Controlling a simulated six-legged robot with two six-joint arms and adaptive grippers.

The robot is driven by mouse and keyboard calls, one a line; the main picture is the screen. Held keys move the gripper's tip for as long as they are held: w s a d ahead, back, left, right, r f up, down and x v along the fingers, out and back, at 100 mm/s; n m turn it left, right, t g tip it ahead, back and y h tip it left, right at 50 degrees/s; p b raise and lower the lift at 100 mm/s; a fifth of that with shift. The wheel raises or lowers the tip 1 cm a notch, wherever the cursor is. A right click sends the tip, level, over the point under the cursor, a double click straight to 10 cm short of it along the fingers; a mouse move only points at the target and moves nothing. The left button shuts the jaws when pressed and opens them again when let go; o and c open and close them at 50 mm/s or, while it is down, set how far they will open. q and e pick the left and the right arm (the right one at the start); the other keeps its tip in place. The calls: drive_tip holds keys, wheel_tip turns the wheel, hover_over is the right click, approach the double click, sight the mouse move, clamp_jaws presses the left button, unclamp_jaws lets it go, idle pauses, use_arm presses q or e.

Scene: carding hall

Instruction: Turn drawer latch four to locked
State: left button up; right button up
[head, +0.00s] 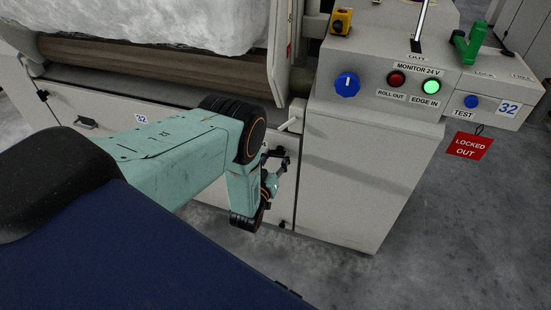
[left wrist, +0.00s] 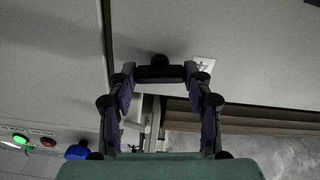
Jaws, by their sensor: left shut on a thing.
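Drawer latch four (left wrist: 160,73) is a short black bar with a round black knob behind it, on a pale grey panel in the left wrist view. A white label (left wrist: 204,64), seemingly with a 4, is beside it. My left gripper (left wrist: 160,80) has one fingertip at each end of the bar and is shut on it. In the head view my left gripper (head: 279,165) is against the lower grey panel, just left of the control cabinet, and the latch cannot be made out there. Which way the latch is set I cannot tell. My right gripper is not in view.
The control cabinet (head: 365,165) stands close right of the gripper, with a blue knob (head: 347,84), a red button (head: 396,78) and a lit green one (head: 432,86). A red LOCKED OUT tag (head: 470,146) hangs at right. A small white lever (head: 290,124) is just above the gripper.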

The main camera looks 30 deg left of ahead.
use_arm(q)
drive_tip(key=n, duration=0.4)
drive_tip(key=n+b, duration=0.1)
drive_tip(key=n, duration=0.7)
drive_tip(key=shift+f+n, duration=0.1)
drive_tip(key=shift+n, duration=0.2)
drive_tip(key=shift+n+b, duration=0.4)
drive_tip(key=shift+n, duration=1.2)
drive_tip(key=o, duration=1.2)
drive_tip(key=shift+c, duration=0.2)
drive_tip(key=v, duration=1.2)
